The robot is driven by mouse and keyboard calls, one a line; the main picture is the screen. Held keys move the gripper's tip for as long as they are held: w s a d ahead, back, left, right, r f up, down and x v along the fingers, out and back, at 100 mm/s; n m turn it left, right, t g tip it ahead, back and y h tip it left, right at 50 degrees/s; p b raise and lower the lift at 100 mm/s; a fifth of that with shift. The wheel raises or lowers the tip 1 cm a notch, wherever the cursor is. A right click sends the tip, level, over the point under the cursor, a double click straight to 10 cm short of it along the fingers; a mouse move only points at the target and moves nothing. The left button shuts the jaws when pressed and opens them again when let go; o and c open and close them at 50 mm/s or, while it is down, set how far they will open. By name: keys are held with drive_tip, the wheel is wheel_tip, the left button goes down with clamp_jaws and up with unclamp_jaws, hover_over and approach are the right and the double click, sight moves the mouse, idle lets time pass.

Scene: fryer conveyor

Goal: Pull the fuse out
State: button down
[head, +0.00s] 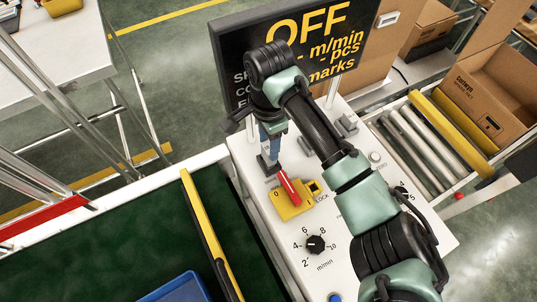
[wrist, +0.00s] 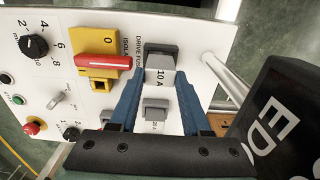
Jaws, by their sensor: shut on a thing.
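In the head view my gripper (head: 269,149) points down at the panel, above a dark block (head: 266,164) at the fuse's place. My fingers partly hide the fuse, and I cannot tell whether it is fully seated. Beside it is the yellow isolator (head: 291,210) with a red handle (head: 289,187), lying between fuse and speed dial. A second grey block (wrist: 155,110) sits on the panel between my fingers, nearer the wrist.
A black display (head: 240,50) reading OFF stands behind the panel, close to my arm. The panel holds a black speed dial (head: 315,243) and a red button (wrist: 33,127). A green conveyor belt (head: 120,245) lies left, a roller conveyor (head: 415,145) right.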

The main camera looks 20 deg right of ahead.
drive_tip(key=shift+r+p, duration=0.3)
drive_tip(key=shift+r, duration=0.05)
drive_tip(key=shift+r+p, duration=0.35)
drive_tip(key=shift+p, duration=0.15)
drive_tip(key=shift+r+p, duration=0.3)
drive_tip(key=shift+p, duration=0.1)
wheel_tip(320, 180, up, 3)
drive_tip(key=p, duration=0.4)
drive_tip(key=shift+f, duration=0.1)
